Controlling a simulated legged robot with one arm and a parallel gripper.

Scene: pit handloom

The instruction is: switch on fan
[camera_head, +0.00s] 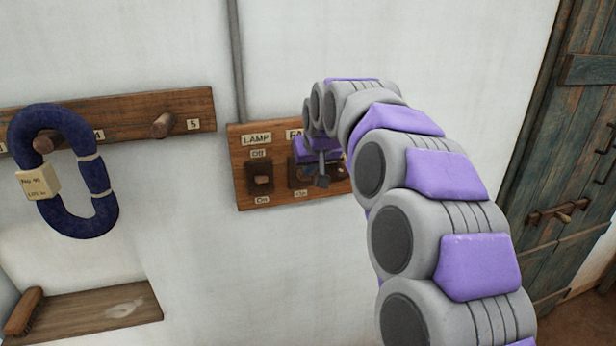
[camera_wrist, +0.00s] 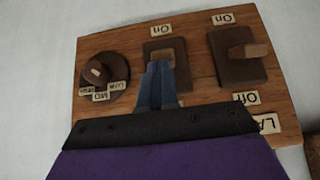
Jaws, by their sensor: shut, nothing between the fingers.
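The fan switch (camera_wrist: 183,58) is a dark brown plate at the middle of a wooden switch board (camera_wrist: 125,52). An "On" label sits beside it at the top of the wrist view. In the head view the board (camera_head: 244,200) hangs on the wall, with the label starting "FA" partly hidden behind my arm. My gripper (camera_wrist: 160,70) is shut and empty, its fingertips over the fan switch and covering part of it. The head view also shows my gripper (camera_head: 322,180) in front of that switch. I cannot tell whether they touch. The fan is not in view.
The lamp switch (camera_head: 260,180) sits close beside the fan switch, and a round dial (camera_wrist: 103,80) is on its other side. A peg rail (camera_head: 185,108) with a blue yarn hank (camera_head: 57,220), a shelf (camera_head: 95,310) with a brush, and a wooden door (camera_head: 560,170) flank the board.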

